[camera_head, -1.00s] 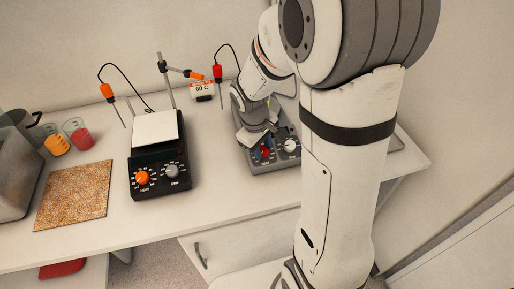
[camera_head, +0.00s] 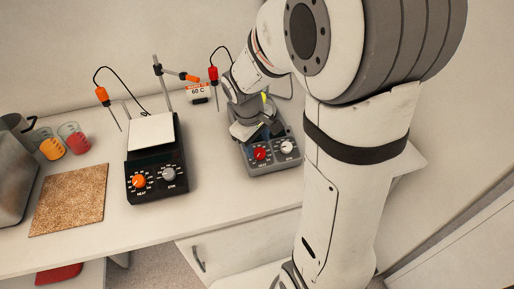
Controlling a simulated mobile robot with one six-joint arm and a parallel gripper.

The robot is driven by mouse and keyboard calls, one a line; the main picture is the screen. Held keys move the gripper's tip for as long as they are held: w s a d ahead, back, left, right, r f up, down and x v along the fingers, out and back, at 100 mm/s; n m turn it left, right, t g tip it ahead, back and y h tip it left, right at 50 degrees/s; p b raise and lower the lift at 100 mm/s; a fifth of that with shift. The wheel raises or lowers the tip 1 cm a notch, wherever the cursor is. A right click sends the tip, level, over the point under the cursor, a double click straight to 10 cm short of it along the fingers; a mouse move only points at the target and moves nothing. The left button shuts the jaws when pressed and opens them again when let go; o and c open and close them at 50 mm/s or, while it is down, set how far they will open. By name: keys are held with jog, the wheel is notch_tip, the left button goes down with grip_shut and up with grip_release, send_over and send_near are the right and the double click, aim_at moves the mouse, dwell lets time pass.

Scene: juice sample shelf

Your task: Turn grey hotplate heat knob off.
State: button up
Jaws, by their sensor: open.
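The grey hotplate (camera_head: 272,168) stands on the bench at the middle right, partly covered by my arm. Its front panel carries a red knob (camera_head: 260,154) on the left and a pale knob (camera_head: 287,147) on the right. The red knob is in full view, but its pointer is too small to read. My gripper (camera_head: 259,132) is open and empty over the hotplate, behind the knobs in the picture, and looks clear of the red knob.
A black hotplate (camera_head: 158,196) with an orange knob stands to the left. Behind are a clamp stand (camera_head: 164,82), probes on cables and a "60 C" sign (camera_head: 198,91). A cork mat (camera_head: 68,200) and two beakers of orange (camera_head: 51,149) and red (camera_head: 76,142) liquid are farther left.

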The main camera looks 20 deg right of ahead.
jog(key=shift+s+a+r, duration=0.1)
jog(key=shift+a+r, duration=0.1)
jog(key=shift+r, duration=0.95)
jog(key=shift+a+r, duration=0.2)
jog(key=shift+r, duration=0.95)
jog(key=s+r+m+t+y, duration=0.1)
jog(key=s+r+m, duration=0.1)
jog(key=s, duration=0.5)
jog(key=s+r+m+t+y, duration=0.1)
jog(key=s+r+m, duration=0.2)
jog(key=s, duration=0.4)
jog(key=shift+d+m+t, duration=0.15)
jog(key=shift+m+t, duration=0.15)
jog(key=shift+m, duration=0.5)
